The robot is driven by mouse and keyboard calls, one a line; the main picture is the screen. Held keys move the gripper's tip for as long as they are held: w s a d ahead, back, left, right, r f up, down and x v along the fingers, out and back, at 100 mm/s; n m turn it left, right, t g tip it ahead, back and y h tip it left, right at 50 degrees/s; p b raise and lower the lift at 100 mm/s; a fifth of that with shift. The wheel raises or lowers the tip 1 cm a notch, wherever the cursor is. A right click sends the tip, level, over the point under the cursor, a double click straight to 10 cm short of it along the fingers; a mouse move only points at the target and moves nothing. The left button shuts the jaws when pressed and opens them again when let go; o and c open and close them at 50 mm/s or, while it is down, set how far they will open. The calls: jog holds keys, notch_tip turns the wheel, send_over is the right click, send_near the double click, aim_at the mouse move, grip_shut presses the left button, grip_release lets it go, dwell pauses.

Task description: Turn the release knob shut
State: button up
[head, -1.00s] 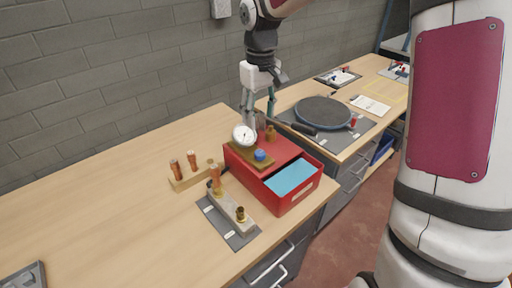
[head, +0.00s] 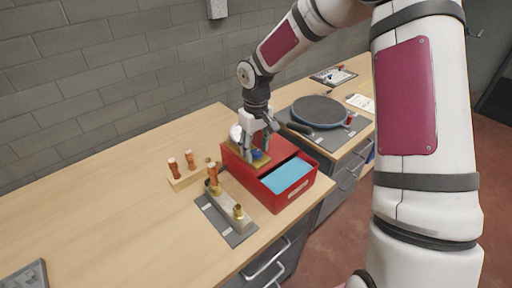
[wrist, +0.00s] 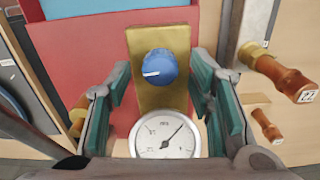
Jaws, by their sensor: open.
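The blue release knob (wrist: 159,67) with a white pointer line sits on a brass plate (wrist: 146,38) on top of the red box. The pointer line points left in the wrist view. A round white gauge (wrist: 165,137) with a dark needle is beside the knob. My gripper (wrist: 160,85) is open, with one finger on each side of the brass plate. The knob lies between the fingertips, and I see space on both sides of it. In the head view my gripper (head: 255,156) is over the red box and partly hides the knob (head: 257,155) and gauge.
The red box (head: 290,204) has an open drawer with a blue lining (head: 287,176). A metal block with copper fittings (head: 229,207) stands on a grey mat in front. A wooden rack (head: 187,180) is at left. A round dark pan (head: 319,110) is behind on the right.

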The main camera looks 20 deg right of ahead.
grip_shut()
jog(key=shift+m, duration=0.8)
grip_release()
